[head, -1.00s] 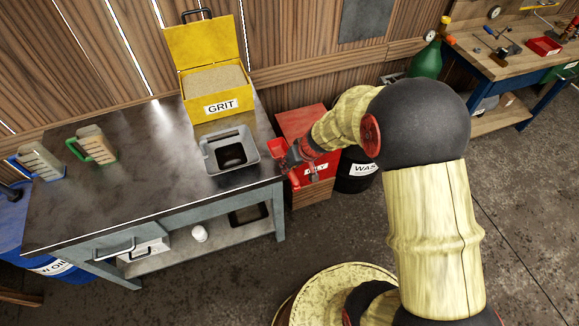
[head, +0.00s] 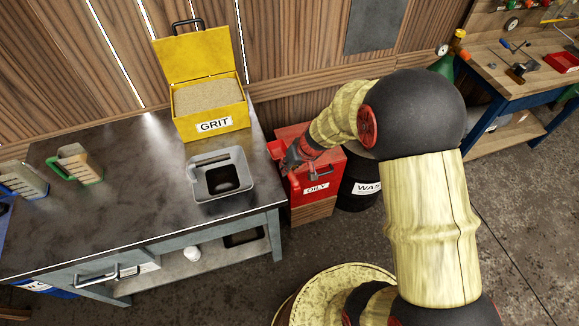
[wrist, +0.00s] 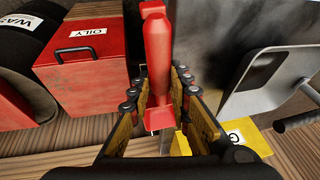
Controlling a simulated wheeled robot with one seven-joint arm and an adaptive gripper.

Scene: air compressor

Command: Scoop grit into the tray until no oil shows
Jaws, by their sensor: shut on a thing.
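My gripper (head: 290,160) is shut on the handle of a red scoop (wrist: 158,60), just right of the bench edge and in front of the red OILY bin. In the head view, part of the scoop (head: 276,150) shows beside the gripper; I cannot tell whether it holds grit. The grey tray (head: 240,190) sits on the bench left of the gripper, with a dark patch, seemingly oil (head: 221,179), in its middle. It also shows in the wrist view (wrist: 243,104). The open yellow GRIT box (head: 236,118) stands behind the tray, full of tan grit (head: 208,96).
The red OILY bin (head: 325,178) stands right of the bench, with a black waste drum (head: 355,195) beside it. The bench middle (head: 130,200) is clear.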

